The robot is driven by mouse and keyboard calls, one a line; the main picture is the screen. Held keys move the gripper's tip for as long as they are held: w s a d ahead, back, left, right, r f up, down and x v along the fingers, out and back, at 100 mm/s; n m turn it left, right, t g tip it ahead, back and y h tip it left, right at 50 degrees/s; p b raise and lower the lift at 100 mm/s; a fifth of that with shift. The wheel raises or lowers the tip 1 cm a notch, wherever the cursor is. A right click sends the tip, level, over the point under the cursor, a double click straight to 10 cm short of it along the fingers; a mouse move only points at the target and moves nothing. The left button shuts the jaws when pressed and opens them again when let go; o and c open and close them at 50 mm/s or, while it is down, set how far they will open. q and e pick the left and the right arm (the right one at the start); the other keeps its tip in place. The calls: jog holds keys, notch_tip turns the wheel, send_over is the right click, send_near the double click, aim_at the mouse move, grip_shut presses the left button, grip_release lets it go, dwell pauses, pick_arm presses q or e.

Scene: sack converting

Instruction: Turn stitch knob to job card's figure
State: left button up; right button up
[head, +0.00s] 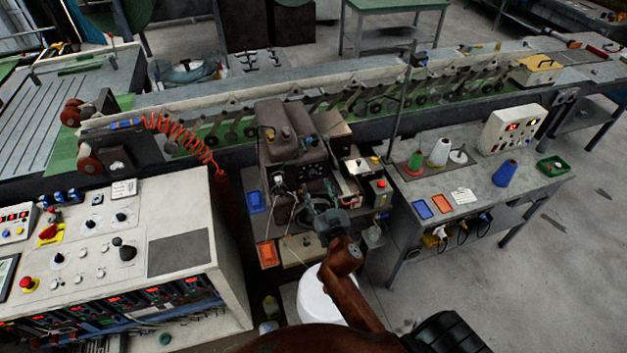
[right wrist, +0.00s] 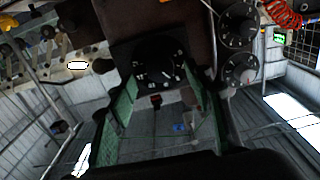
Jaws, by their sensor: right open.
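A black round knob with white dial marks (right wrist: 160,72) shows in the right wrist view, on the dark machine. I take it for the stitch knob. My right gripper (right wrist: 160,98) is open, its green-padded fingers on either side below the knob. I cannot tell whether they touch it. In the head view the right gripper (head: 308,212) is at the front of the brown sewing machine (head: 290,150), and the knob is too small to make out. A white paper (head: 463,196) on the right table may be the job card; its print is unreadable. My left gripper is out of view.
Two more dials (right wrist: 238,24) sit beside the knob in the right wrist view. A control console (head: 180,250) stands left, and a table with thread cones (head: 438,152) right. An orange tray (head: 267,254) and a white bucket (head: 318,297) are near my right arm.

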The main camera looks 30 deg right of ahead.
aim_at(313, 178)
jog(key=shift+x, duration=1.8)
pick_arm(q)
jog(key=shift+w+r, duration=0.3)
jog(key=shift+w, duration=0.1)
pick_arm(e)
jog(key=shift+c, duration=0.7)
jog(key=c, duration=1)
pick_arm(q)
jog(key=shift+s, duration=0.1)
